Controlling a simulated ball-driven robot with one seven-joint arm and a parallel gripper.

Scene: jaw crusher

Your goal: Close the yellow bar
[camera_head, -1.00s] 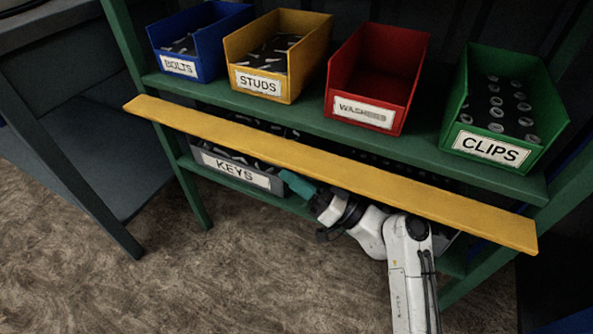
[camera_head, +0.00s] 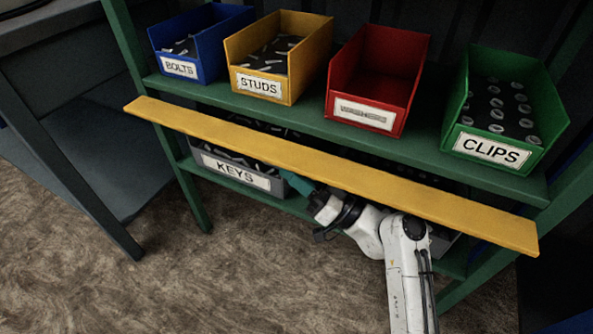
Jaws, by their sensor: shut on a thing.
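The yellow bar (camera_head: 330,172) is a long flat plank. It runs across the front of the green shelf, from upper left to lower right, below the top row of bins. Its left end sticks out past the left post. My gripper (camera_head: 300,182), teal at the end of my white arm, is just under the bar's lower edge, right of the KEYS bin (camera_head: 277,186). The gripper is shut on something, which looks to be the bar. Its fingertips are hidden by the bar, so the contact does not show.
Blue BOLTS (camera_head: 178,67), yellow STUDS (camera_head: 257,84), red WASHERS (camera_head: 365,113) and green CLIPS (camera_head: 490,149) bins stand on the upper green shelf (camera_head: 420,152). A dark table (camera_head: 75,175) stands at left. The floor in front (camera_head: 230,270) is clear.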

